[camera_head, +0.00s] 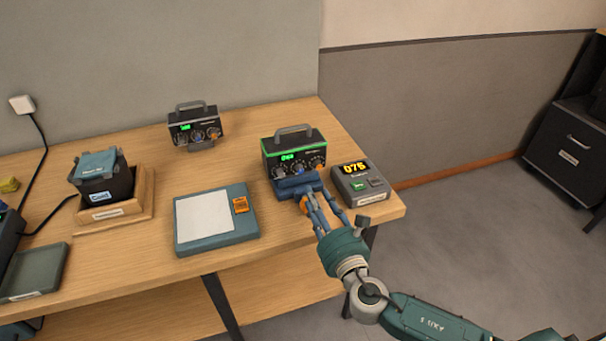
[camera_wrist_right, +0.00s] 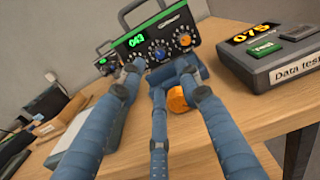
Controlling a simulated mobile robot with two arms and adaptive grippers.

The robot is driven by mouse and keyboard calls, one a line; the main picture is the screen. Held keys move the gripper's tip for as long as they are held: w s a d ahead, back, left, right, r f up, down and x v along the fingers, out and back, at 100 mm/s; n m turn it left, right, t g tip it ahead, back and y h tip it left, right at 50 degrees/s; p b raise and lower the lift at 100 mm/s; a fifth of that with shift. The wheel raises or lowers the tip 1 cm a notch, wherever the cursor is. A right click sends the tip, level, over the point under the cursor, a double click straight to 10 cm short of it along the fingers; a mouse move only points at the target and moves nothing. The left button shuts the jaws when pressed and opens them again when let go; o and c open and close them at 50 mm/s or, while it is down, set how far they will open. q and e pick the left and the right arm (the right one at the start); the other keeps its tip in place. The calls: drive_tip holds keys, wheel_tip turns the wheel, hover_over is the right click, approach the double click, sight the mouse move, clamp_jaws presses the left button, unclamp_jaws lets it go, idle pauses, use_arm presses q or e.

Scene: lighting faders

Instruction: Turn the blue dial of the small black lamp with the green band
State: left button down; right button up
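The small black lamp with the green band (camera_head: 290,152) stands at the back right of the table, a grey handle on top. In the right wrist view its green display (camera_wrist_right: 136,40) appears to read 043. Its blue dial (camera_wrist_right: 159,54) is in the middle of the front, beside another knob (camera_wrist_right: 183,40). My right gripper (camera_wrist_right: 160,73) is open and empty in front of the lamp. Its fingers are spread around the view of the blue dial and look apart from it. In the head view my right gripper (camera_head: 311,196) partly hides the lamp's base. My left gripper is not in view.
A grey unit (camera_head: 360,184) showing 075 stands right of the lamp. A similar lamp without a green band (camera_head: 195,125) is further left. An orange round object (camera_wrist_right: 178,100) lies below the fingers. A teal pad (camera_head: 246,226) and wooden box (camera_head: 143,200) are left.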

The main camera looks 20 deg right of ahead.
sight(301, 171)
drive_tip(key=w, duration=0.7)
drive_tip(key=w+p, duration=0.1)
drive_tip(key=w, duration=0.2)
drive_tip(key=shift+w+a, duration=0.15)
drive_tip(key=shift+a, duration=0.1)
drive_tip(key=shift+c, duration=0.3)
clamp_jaws()
